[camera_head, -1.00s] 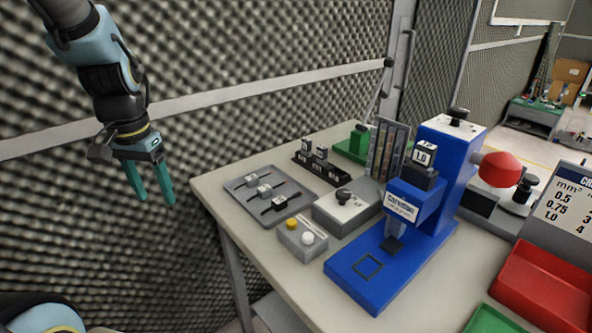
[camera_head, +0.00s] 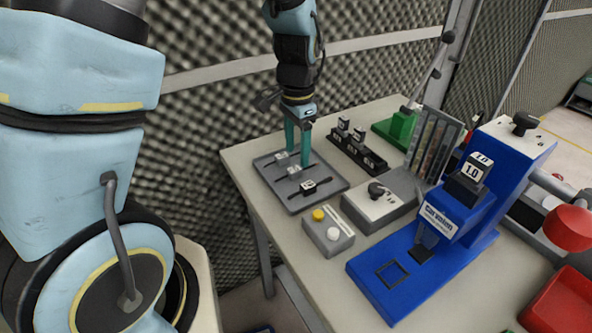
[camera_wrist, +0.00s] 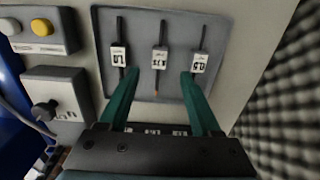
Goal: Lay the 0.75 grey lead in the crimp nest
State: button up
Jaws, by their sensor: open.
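The lead tagged 0.75 (camera_wrist: 159,59) lies in the middle of the grey tray (camera_wrist: 139,28), between the leads tagged 1.0 (camera_wrist: 119,57) and 0.5 (camera_wrist: 200,62). In the head view its white tag (camera_head: 294,172) shows close to my fingertips. My gripper (camera_wrist: 158,74) is open and points down at the tray, with one finger on each side of the 0.75 lead. I see no contact with it. The blue crimp press (camera_head: 410,267) stands to the right, with a small dark block (camera_head: 421,252) under its head, perhaps the nest, and a square outline on its base.
A grey box with yellow and white buttons (camera_head: 328,234) and a box with a black knob (camera_head: 380,207) stand between tray and press. A black rack (camera_head: 357,152) of tagged blocks sits behind the tray. The press carries a 1.0 block (camera_head: 468,180). The foam wall is close behind.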

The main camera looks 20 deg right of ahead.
aim_at(298, 168)
jog(key=shift+s+d+f+p, duration=0.1)
jog(key=shift+f+p, duration=0.35)
jog(key=shift+f, duration=0.75)
jog(key=shift+d+f+p, duration=0.1)
jog(key=shift+f+p, duration=0.3)
jog(key=shift+f, duration=0.8)
grip_shut()
